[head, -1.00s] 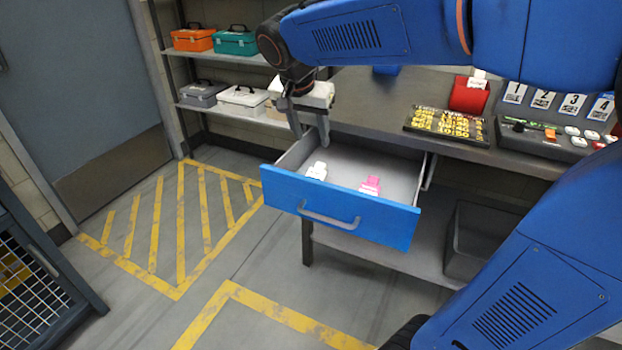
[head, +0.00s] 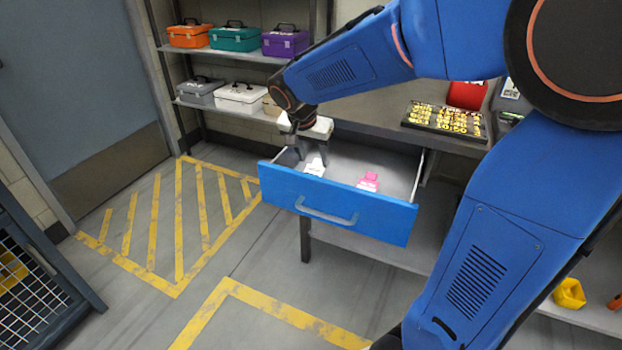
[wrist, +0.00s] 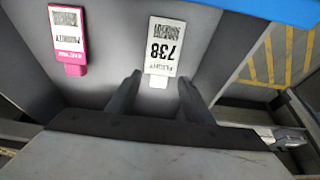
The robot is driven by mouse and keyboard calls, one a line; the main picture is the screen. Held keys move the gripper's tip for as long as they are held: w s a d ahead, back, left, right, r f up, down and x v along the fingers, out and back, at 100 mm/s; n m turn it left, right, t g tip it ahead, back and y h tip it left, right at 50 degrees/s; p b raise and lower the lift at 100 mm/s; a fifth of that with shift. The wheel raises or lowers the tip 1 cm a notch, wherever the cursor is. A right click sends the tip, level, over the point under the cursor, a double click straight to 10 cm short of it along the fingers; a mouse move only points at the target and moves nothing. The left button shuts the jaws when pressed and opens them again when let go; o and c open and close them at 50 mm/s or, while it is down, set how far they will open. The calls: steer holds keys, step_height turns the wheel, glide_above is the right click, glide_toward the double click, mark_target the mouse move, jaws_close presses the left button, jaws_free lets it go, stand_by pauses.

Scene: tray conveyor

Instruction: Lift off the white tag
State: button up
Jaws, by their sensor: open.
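The white tag (head: 315,167) lies in the left part of the open blue drawer (head: 335,207). In the wrist view the white tag (wrist: 163,50) shows black print reading 738 and a barcode. A pink tag (head: 368,182) lies to its right in the drawer; the wrist view shows this pink tag (wrist: 67,38) at the left. My gripper (head: 312,160) is open and points down at the drawer's left part. In the wrist view its two fingers (wrist: 158,85) stand apart, one to each side of the white tag's near end. I cannot tell whether they touch it.
The drawer's side walls and front panel rise around the tags. A dark board with yellow pieces (head: 445,120) and a red holder (head: 467,94) stand on the bench above. Shelves with toolboxes (head: 235,38) are behind at left. The striped floor at left is clear.

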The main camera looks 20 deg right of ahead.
mark_target(317, 164)
steer(key=shift+w+d+x, duration=0.1)
steer(key=shift+x, duration=1.2)
steer(key=shift+w+d+x, duration=0.15)
steer(key=shift+x, duration=1.2)
steer(key=shift+r, duration=0.15)
steer(key=c, duration=0.7)
